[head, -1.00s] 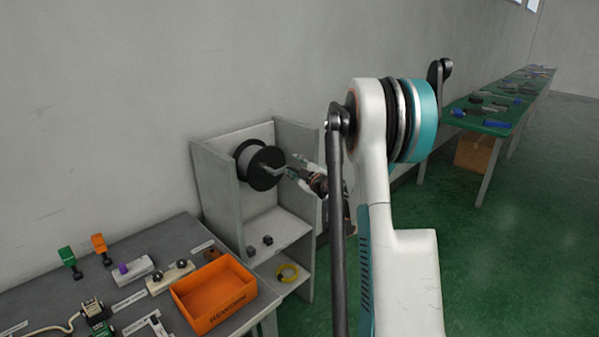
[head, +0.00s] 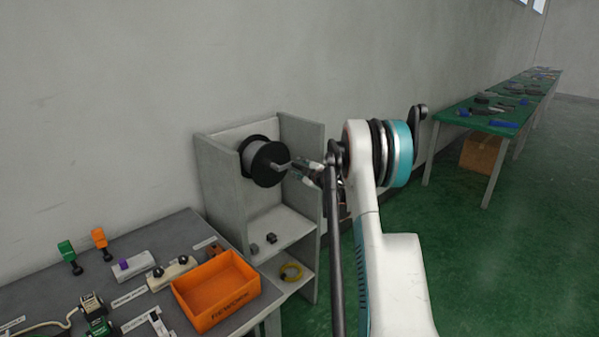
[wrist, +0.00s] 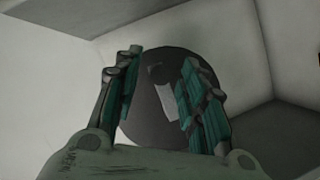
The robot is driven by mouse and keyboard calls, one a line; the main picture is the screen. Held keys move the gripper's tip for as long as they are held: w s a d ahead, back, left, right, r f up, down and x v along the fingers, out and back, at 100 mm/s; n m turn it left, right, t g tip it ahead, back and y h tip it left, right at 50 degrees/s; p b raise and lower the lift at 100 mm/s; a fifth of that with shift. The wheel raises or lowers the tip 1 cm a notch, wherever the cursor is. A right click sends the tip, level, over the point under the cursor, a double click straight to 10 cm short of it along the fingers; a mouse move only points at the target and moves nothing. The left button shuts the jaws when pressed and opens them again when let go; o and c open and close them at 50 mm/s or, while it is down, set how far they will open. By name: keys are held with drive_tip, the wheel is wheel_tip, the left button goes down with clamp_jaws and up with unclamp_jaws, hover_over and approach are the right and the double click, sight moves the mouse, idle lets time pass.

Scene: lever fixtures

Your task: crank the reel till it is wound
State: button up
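The reel (head: 268,164) is a dark flanged drum with a lighter grey band, mounted on its side in the upper part of a grey open shelf unit. A grey crank (head: 281,166) sticks out from its front flange. My gripper (head: 300,168) is just right of the crank in the head view, facing the reel. In the wrist view, my gripper (wrist: 162,56) has its two teal-padded fingers spread apart. The reel's dark disc (wrist: 146,112) lies behind them, and the grey crank (wrist: 168,100) shows between them, nearer the right finger. Contact with the crank cannot be told.
The shelf unit's side walls (head: 221,180) stand close around the reel. An orange bin (head: 214,290) sits on the workbench at left. A green table (head: 490,122) stands far right; the floor between is clear.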

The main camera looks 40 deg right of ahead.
drive_tip(key=shift+x, duration=1.05)
clamp_jaws()
drive_tip(key=shift+d, duration=0.15)
